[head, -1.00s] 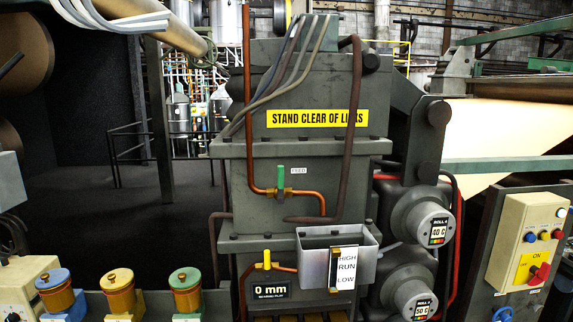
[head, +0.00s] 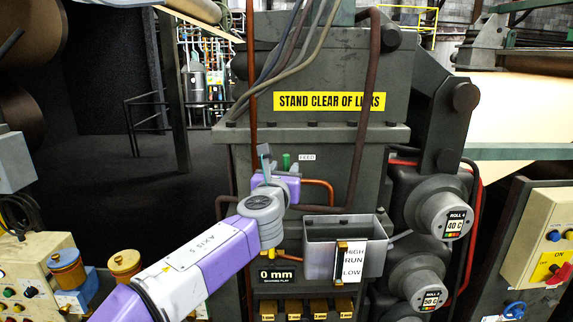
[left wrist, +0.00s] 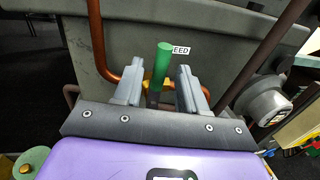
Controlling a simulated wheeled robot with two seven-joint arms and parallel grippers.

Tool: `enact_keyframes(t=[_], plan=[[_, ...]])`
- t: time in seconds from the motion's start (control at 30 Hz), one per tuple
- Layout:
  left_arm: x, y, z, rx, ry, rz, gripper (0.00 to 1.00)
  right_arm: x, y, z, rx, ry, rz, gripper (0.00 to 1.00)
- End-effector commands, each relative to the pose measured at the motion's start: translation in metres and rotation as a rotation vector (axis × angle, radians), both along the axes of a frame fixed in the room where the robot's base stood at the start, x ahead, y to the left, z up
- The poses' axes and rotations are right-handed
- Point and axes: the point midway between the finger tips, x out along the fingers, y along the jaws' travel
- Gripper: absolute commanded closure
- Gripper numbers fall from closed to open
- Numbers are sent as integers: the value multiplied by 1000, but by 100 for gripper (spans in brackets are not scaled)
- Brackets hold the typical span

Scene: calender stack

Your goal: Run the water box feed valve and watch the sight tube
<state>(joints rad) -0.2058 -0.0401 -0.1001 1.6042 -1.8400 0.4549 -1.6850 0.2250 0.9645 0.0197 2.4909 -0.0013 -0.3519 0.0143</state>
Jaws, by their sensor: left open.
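The feed valve's green handle (head: 286,160) stands upright on the copper pipe beside the FEED label. My left gripper (head: 275,163) is at the valve and hides part of it in the head view. In the left wrist view the green handle (left wrist: 162,64) stands between the open fingers of my left gripper (left wrist: 159,72), with a gap visible on each side. The grey open-topped water box (head: 318,263) is below and to the right. The sight tube (head: 341,264) is on its front, beside the HIGH, RUN and LOW marks; its water level is too small to read. My right gripper is out of view.
Two roll units (head: 441,215) with gauges, reading 40 C and 50 C, are right of the water box. A STAND CLEAR sign (head: 329,101) is above. A brown hose (head: 369,110) runs close right of the valve. A cream control box (head: 553,240) is far right.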

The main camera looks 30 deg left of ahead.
Motion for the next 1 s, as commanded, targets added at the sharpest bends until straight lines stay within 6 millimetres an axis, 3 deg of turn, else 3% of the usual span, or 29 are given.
enact_keyframes(t=[0.2,0.53,0.8,1.0], plan=[[23,8,0,1,1,0,59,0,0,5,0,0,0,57],[27,10,-1,-1,1,-1,59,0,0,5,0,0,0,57],[27,10,-1,-1,1,-1,100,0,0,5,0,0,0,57],[27,9,-1,-3,1,-2,100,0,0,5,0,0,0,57]])
